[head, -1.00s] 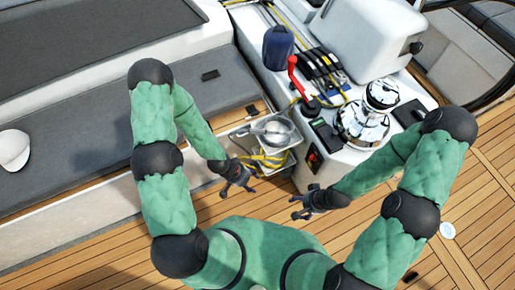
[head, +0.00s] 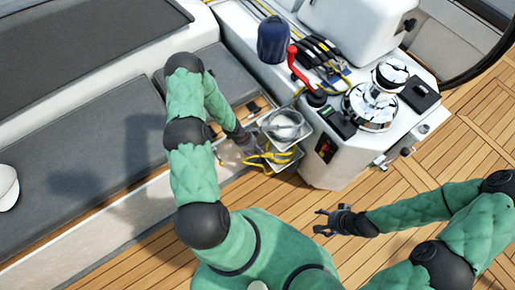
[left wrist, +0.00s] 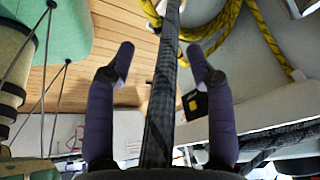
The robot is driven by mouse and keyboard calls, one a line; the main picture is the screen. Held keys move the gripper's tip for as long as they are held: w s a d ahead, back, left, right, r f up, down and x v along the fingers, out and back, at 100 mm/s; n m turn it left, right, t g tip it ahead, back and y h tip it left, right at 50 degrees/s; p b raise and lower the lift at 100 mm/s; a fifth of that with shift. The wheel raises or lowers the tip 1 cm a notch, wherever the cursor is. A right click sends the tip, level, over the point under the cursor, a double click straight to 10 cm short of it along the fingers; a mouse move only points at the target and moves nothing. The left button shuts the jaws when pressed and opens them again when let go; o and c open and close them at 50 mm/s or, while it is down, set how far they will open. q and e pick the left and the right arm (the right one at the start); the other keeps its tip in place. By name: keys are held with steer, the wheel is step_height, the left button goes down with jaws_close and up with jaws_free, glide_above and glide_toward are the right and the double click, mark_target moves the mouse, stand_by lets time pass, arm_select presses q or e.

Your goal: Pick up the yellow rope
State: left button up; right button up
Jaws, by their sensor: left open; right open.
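The yellow rope (head: 266,156) lies in and over a small tray-like holder at the side of the white console in the head view. It shows as thick yellow coils in the left wrist view (left wrist: 228,18), at the top and upper right. My left gripper (head: 248,148) is just left of the rope in the head view, its fingers partly hidden. My right gripper (head: 328,222) is open and empty above the wooden deck.
The white console (head: 345,160) carries a red lever (head: 299,68), a chrome winch (head: 372,104) and a blue bag (head: 274,40). A metal bowl-like item (head: 286,124) sits above the rope. Grey bench cushions (head: 90,150) lie left. The deck in front is clear.

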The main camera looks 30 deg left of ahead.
mark_target(261, 155)
arm_select(q)
steer(key=b+x, duration=0.4)
steer(key=x, duration=0.5)
steer(key=shift+w+d+f+b, duration=0.15)
steer(key=shift+d+f+b, duration=0.15)
steer(key=shift+f, duration=0.3)
jaws_close()
steer(key=shift+r, duration=0.1)
steer(key=shift+r+p, duration=1.15)
steer(key=shift+r, duration=0.25)
